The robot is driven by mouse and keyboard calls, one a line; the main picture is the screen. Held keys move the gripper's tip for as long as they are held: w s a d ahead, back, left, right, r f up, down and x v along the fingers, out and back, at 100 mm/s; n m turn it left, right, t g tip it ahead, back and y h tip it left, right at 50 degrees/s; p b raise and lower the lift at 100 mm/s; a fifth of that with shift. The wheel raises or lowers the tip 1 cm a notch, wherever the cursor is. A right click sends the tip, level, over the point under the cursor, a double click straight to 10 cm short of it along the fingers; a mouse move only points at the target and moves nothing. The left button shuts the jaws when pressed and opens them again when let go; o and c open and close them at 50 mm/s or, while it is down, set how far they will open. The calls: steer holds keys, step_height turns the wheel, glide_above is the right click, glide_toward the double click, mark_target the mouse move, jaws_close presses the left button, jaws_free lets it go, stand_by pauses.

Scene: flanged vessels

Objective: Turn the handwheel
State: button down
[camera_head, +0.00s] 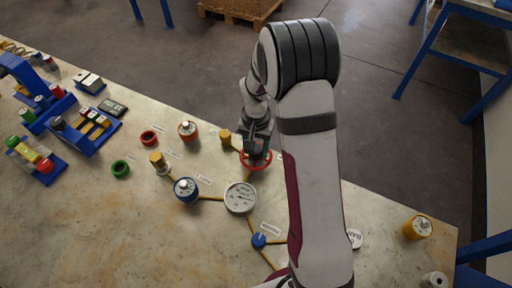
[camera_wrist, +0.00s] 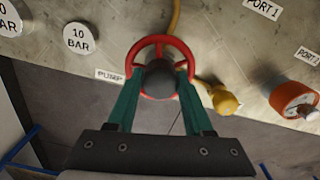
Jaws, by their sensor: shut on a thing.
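The handwheel is a red spoked ring with a dark grey hub. In the wrist view the handwheel (camera_wrist: 160,40) is at the top centre, and in the head view the handwheel (camera_head: 268,163) shows only in part, below my gripper. My gripper (camera_wrist: 160,82) has green fingers that reach to the two sides of the hub and are shut on it. In the head view my gripper (camera_head: 256,143) comes down on the wheel from above, and my arm covers the area to its right. The fingertips are partly hidden at the wheel.
A round white gauge (camera_head: 240,197) stands just in front of the wheel, joined by yellow pipes. A yellow fitting (camera_head: 226,137) is close on the left. The front left of the table is bare.

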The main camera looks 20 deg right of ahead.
steer(key=m, duration=0.5)
steer(key=shift+m, duration=0.3)
steer(key=m, duration=0.5)
steer(key=shift+m, duration=0.4)
steer(key=shift+c, duration=1.4)
jaws_free()
steer(key=shift+r, duration=0.1)
step_height(320, 180, up, 16)
